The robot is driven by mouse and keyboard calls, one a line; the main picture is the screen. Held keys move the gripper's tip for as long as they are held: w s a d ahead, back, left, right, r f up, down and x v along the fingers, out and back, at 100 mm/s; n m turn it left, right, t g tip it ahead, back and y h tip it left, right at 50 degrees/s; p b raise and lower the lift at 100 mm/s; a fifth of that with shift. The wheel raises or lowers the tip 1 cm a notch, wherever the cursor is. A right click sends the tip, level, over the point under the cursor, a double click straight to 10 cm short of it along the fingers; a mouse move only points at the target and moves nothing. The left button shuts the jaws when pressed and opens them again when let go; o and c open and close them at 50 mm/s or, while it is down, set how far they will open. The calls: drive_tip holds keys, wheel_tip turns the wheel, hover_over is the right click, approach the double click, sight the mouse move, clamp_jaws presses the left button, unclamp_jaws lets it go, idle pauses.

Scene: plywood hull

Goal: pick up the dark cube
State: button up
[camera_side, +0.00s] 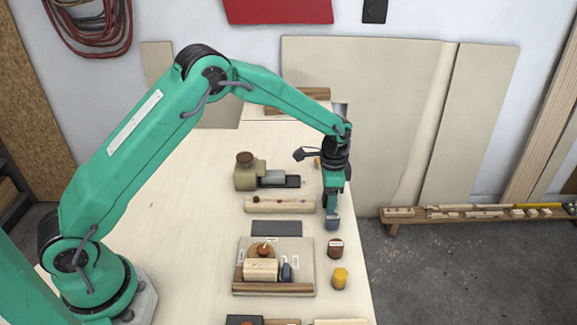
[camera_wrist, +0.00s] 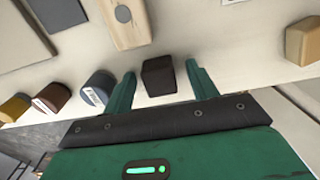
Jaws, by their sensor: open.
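The dark cube (camera_wrist: 158,76) is a small, near-black block on the pale table in the wrist view. My gripper (camera_wrist: 161,71) is open, with one green finger on each side of the cube. A gap shows between the cube and each finger, so it is not gripped. In the side view, my gripper (camera_side: 333,203) points down near the table's right edge. The cube is not visible there, apparently hidden by my gripper.
A blue-grey block (camera_side: 333,223), a brown block (camera_side: 335,248) and a yellow block (camera_side: 340,278) line up towards the front. A wooden rail (camera_side: 280,204) with dark knobs lies left of my gripper. A tan block (camera_wrist: 303,42) lies right of the cube.

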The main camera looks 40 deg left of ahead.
drive_tip(key=c, duration=1.1)
drive_tip(key=shift+o, duration=0.2)
drive_tip(key=shift+r, duration=0.15)
drive_tip(key=shift+r, duration=0.55)
drive_tip(key=r, duration=0.3)
drive_tip(key=shift+s+d+r, duration=0.1)
drive_tip(key=shift+s+d, duration=0.05)
drive_tip(key=shift+d, duration=0.1)
drive_tip(key=s+d+r, duration=0.6)
drive_tip(key=s+d, duration=0.1)
drive_tip(key=d, duration=0.1)
drive_tip(key=shift+s+d+r, duration=0.15)
drive_tip(key=shift+s+r, duration=0.05)
drive_tip(key=shift+r, duration=0.05)
